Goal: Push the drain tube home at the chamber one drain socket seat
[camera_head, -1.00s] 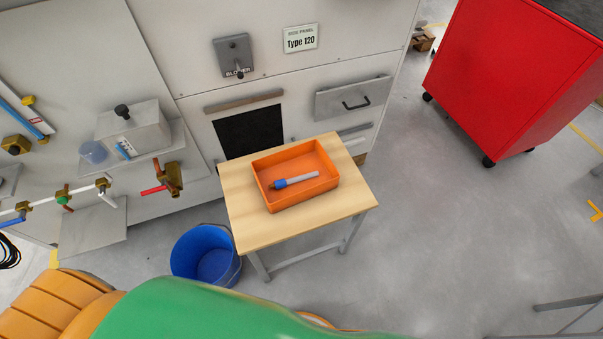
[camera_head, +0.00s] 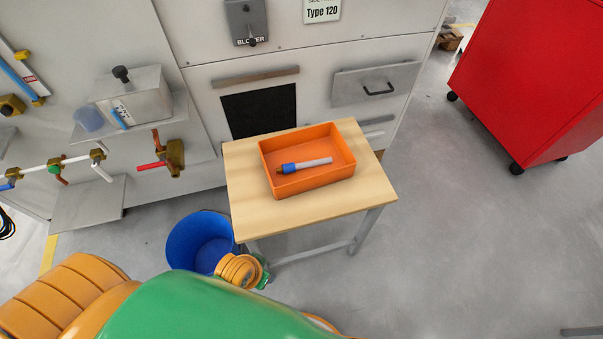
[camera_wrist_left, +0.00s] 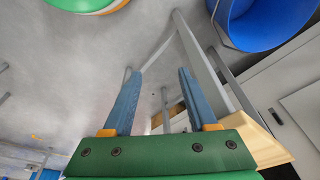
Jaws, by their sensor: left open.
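The tube (camera_head: 318,162), white with a blue collar and a brass-coloured tip, lies in an orange tray (camera_head: 345,171) on a small wooden table (camera_head: 330,200). Its brass end points left. I cannot tell which fitting is the chamber one drain socket; a brass fitting with a red handle (camera_head: 172,157) sits on the panel to the left. My left gripper (camera_wrist_left: 158,72) is open and empty in the left wrist view, among the table's legs and pale floor. Its fingers do not show clearly in the head view. My right gripper is not in view.
A blue bucket (camera_head: 190,247) stands on the floor left of the table; it also shows in the left wrist view (camera_wrist_left: 265,25). A red cabinet (camera_head: 530,80) on castors stands at the right. A grey block (camera_head: 135,97) sits on a shelf. Floor right of the table is clear.

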